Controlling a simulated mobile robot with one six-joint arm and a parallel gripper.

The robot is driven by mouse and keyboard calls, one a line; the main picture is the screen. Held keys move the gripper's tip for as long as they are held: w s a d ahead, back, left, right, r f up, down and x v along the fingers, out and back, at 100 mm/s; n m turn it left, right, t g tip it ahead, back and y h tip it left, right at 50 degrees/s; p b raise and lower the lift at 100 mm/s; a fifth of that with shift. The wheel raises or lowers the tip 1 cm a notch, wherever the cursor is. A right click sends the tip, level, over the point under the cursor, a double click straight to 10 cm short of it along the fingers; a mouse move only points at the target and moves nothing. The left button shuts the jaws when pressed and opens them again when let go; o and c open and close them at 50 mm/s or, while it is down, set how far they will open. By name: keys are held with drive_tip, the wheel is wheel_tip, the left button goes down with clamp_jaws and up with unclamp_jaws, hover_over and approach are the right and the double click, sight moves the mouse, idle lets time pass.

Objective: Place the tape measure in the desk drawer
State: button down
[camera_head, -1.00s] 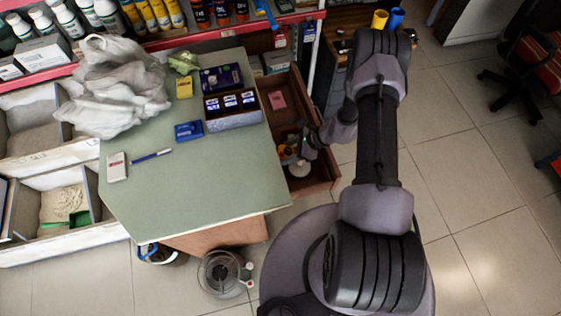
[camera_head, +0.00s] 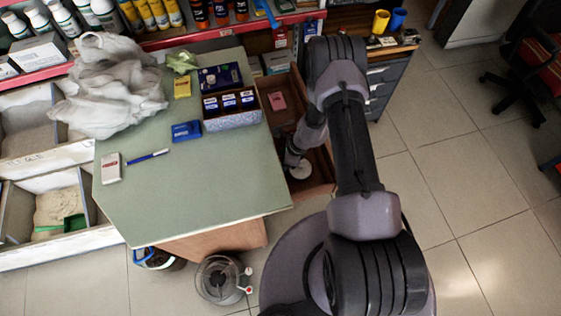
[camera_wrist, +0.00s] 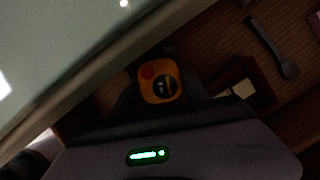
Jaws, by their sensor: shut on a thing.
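The tape measure (camera_wrist: 162,88) is yellow-orange with a red button and a dark round label. In the wrist view it sits between the dark fingers of my gripper (camera_wrist: 160,82), which is shut on it. The open wooden desk drawer (camera_head: 319,178) sticks out at the right side of the green-topped desk (camera_head: 190,205). In the head view my gripper (camera_head: 292,158) is over the drawer's left part, close to the desk edge, and the tape measure is hidden there. I cannot tell whether the tape measure touches the drawer floor.
The desktop edge (camera_wrist: 95,75) runs close beside my gripper. A small display box (camera_head: 232,118) stands on the desk near the drawer.

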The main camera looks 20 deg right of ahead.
drive_tip(key=c, duration=0.5)
unclamp_jaws()
